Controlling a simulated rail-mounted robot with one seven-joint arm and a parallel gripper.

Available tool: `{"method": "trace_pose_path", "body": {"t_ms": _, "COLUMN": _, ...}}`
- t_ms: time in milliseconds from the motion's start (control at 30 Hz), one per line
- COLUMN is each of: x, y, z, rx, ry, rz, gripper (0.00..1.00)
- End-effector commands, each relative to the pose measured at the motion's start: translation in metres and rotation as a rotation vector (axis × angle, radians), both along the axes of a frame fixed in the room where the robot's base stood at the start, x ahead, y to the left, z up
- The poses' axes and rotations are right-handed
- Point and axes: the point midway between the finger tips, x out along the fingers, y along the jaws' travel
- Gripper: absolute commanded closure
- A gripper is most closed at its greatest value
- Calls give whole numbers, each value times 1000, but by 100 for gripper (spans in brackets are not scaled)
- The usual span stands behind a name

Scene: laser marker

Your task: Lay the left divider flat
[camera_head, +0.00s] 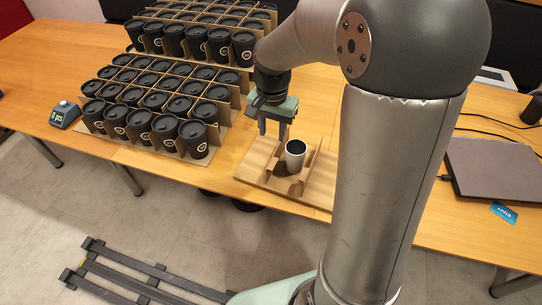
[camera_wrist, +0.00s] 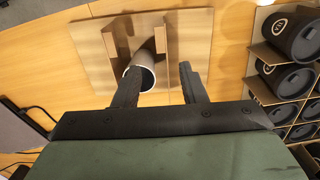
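My gripper (camera_head: 273,131) is open and empty, its fingers pointing down above the left-back part of a wooden board in the head view. In the wrist view my gripper (camera_wrist: 158,70) shows two dark fingers well apart.
Black lidded cups (camera_head: 165,128) fill the tray left of the board, with a higher stack (camera_head: 195,42) behind. A small display device (camera_head: 64,115) sits at the far left. A laptop (camera_head: 497,168) lies right of my arm. The bare table (camera_head: 50,45) is clear at the back left.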

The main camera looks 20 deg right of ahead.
Motion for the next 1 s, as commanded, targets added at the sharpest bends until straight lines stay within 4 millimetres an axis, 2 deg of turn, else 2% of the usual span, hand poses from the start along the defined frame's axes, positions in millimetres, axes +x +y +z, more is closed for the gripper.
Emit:
{"method": "trace_pose_path", "body": {"t_ms": 33, "x": -1, "y": 0, "z": -12, "rx": 1, "ry": 6, "rz": 0, "gripper": 62}}
{"method": "trace_pose_path", "body": {"t_ms": 300, "x": -2, "y": 0, "z": -71, "rx": 1, "ry": 6, "rz": 1, "gripper": 62}}
{"method": "trace_pose_path", "body": {"t_ms": 500, "x": -1, "y": 0, "z": -105, "rx": 0, "ry": 4, "rz": 2, "gripper": 62}}
{"method": "trace_pose_path", "body": {"t_ms": 700, "x": -1, "y": 0, "z": -120, "rx": 0, "ry": 0, "rz": 1, "gripper": 62}}
{"method": "trace_pose_path", "body": {"t_ms": 1000, "x": 0, "y": 0, "z": -121, "rx": -1, "ry": -1, "rz": 1, "gripper": 62}}
